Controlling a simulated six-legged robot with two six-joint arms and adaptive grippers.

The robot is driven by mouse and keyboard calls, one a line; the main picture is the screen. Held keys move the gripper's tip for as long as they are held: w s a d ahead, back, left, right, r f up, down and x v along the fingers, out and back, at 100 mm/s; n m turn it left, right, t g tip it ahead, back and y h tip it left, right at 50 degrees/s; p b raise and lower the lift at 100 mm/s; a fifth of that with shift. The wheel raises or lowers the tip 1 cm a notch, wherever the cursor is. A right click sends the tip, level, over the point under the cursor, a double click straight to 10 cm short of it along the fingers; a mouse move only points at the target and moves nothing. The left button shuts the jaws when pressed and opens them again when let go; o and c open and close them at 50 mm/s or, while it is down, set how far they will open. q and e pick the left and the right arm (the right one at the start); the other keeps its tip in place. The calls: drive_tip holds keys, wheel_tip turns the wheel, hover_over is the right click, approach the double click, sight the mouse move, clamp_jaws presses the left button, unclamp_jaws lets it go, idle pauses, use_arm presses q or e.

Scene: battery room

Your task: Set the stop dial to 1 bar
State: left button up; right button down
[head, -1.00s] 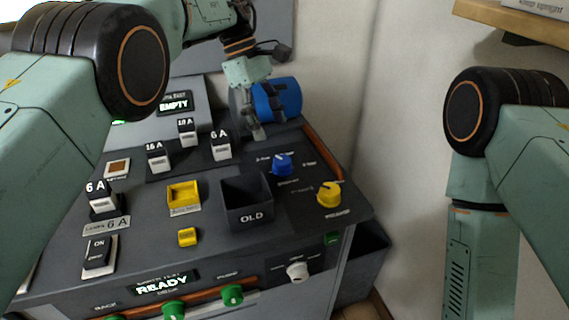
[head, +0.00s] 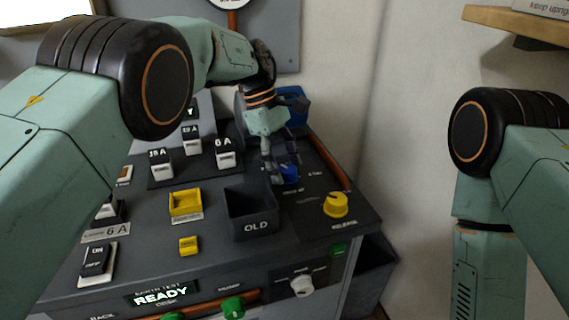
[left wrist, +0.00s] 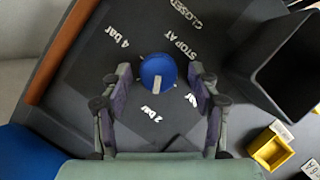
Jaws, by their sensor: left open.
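The stop dial is a blue round knob (left wrist: 158,70) on the dark panel, with a white mark on its lower side facing the "2 bar" lettering in the left wrist view. "4 bar", "STOP AT" and "CLOSED" are also readable; another label on the right is partly hidden by a finger. In the head view the dial (head: 289,173) is partly covered by my left gripper (head: 281,172). My left gripper (left wrist: 161,76) is open, with one finger on each side of the dial and gaps visible. My right gripper is out of view.
A yellow knob (head: 336,204) sits just right of the stop dial. The open "OLD" bin (head: 252,226) is to its left, with a yellow holder (head: 185,203) beyond. An orange-brown rail (head: 329,162) runs along the panel edge. A blue object (head: 297,97) stands behind.

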use_arm(q)
drive_tip(key=shift+d, duration=0.1)
drive_tip(key=shift+c, duration=0.8)
drive_tip(key=shift+w+f, duration=0.1)
drive_tip(key=c, duration=1)
drive_tip(key=shift+n, duration=0.5)
drive_tip(key=n, duration=0.1)
drive_tip(key=n+t+p, duration=0.1)
drive_tip(key=n, duration=0.1)
drive_tip(key=shift+r+n+t+h, duration=0.2)
drive_tip(key=shift+n+t+h, duration=0.1)
drive_tip(key=shift+n+t+p, duration=0.8)
drive_tip(key=shift+n+t, duration=0.1)
drive_tip(key=shift+n, duration=1.3)
